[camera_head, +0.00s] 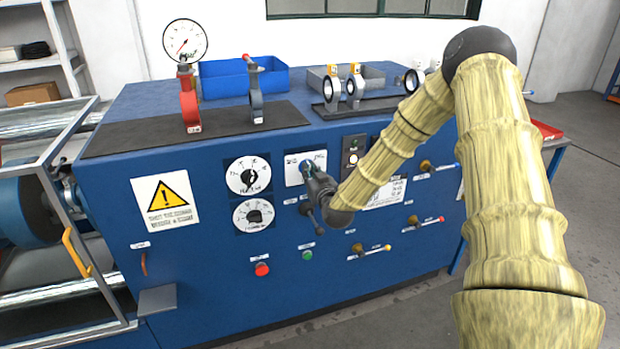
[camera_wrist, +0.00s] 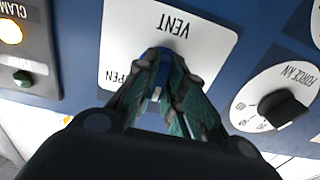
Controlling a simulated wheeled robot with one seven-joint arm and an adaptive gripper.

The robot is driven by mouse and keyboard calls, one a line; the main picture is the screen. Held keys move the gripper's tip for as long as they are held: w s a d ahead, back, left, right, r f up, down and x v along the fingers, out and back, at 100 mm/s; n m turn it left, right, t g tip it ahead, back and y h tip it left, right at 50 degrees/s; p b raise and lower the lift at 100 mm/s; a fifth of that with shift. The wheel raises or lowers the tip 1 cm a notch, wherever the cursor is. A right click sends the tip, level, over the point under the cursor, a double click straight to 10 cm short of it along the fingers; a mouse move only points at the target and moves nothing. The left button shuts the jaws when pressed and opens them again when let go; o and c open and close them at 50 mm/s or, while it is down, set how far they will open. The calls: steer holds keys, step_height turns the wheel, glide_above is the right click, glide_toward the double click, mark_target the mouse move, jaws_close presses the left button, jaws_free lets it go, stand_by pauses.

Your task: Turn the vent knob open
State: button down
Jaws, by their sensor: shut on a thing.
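The vent plate (camera_wrist: 209,47) is a white panel marked VENT, with part of OPEN readable at one edge; it appears upside down in the wrist view. It also shows in the head view (camera_head: 293,175) on the front of the blue cabinet. The vent knob (camera_wrist: 158,76) is blue with a pale mark, and its outline is mostly covered by the fingers. My gripper (camera_wrist: 162,60) is shut on the knob, one finger on each side. In the head view my gripper (camera_head: 309,176) reaches the plate from the right and hides most of the knob.
Two white dials (camera_head: 248,176) (camera_head: 252,215) sit left of the vent plate. A lit button box (camera_head: 353,152) is close on the right. Valve handles (camera_head: 370,250) stick out at lower right. Red (camera_head: 262,269) and green (camera_head: 307,255) buttons are below.

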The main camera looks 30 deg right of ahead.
steer(key=shift+d+m+b, duration=0.1)
steer(key=shift+m+b, duration=3.3)
steer(key=shift+m, duration=2.6)
steer(key=c, duration=1.5)
jaws_free()
steer(key=shift+d, duration=0.1)
steer(key=shift+a, duration=0.2)
steer(key=v, duration=1.2)
